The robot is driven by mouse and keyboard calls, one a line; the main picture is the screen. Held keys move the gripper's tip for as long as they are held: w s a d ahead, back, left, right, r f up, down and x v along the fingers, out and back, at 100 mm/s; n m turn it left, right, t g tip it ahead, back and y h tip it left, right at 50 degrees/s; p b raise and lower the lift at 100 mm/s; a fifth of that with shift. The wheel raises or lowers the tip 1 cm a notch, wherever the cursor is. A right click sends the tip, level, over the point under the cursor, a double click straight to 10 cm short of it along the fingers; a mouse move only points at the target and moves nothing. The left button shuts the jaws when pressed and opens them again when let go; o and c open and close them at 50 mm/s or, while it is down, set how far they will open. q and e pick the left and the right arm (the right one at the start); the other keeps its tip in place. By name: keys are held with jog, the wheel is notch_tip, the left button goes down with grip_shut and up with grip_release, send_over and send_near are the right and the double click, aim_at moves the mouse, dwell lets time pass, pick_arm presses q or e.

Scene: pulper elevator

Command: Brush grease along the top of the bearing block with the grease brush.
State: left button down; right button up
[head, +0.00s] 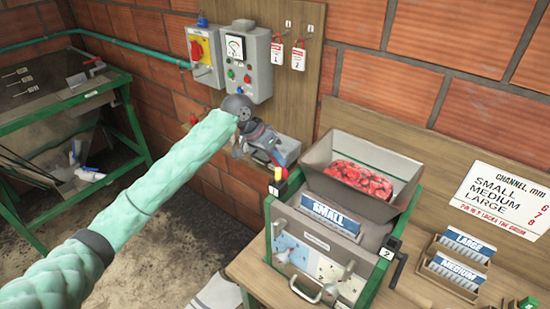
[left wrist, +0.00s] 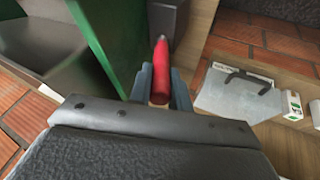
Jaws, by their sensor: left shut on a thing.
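My left gripper (head: 272,158) is at the end of my green-sleeved arm, in front of the back wall and just left of the pulper. In the left wrist view, the gripper (left wrist: 162,88) has its two grey-blue fingers shut on a red handle (left wrist: 160,68), which I take as the grease brush. The far end of the handle points toward a grey surface; no bristles can be made out. In the head view the gripper mostly hides the brush. I cannot pick out the bearing block with certainty. My right gripper is not in view.
The pulper (head: 320,235), with a hopper (head: 335,180) of red cherries, stands on a wooden bench. A grey ledge (head: 288,148) sits behind my gripper, below the control box (head: 240,65). A label holder (head: 455,262) is at right. A green-framed trough (head: 60,110) stands at left.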

pick_arm(q)
jog(key=shift+w+d+f, duration=0.1)
jog(key=shift+w+d, duration=0.5)
jog(key=shift+w, duration=0.2)
jog(key=shift+s+a, duration=0.6)
jog(key=shift+s, duration=0.25)
jog(key=shift+s+a, duration=0.1)
jog(key=shift+s+a, duration=0.5)
jog(key=shift+s, duration=0.25)
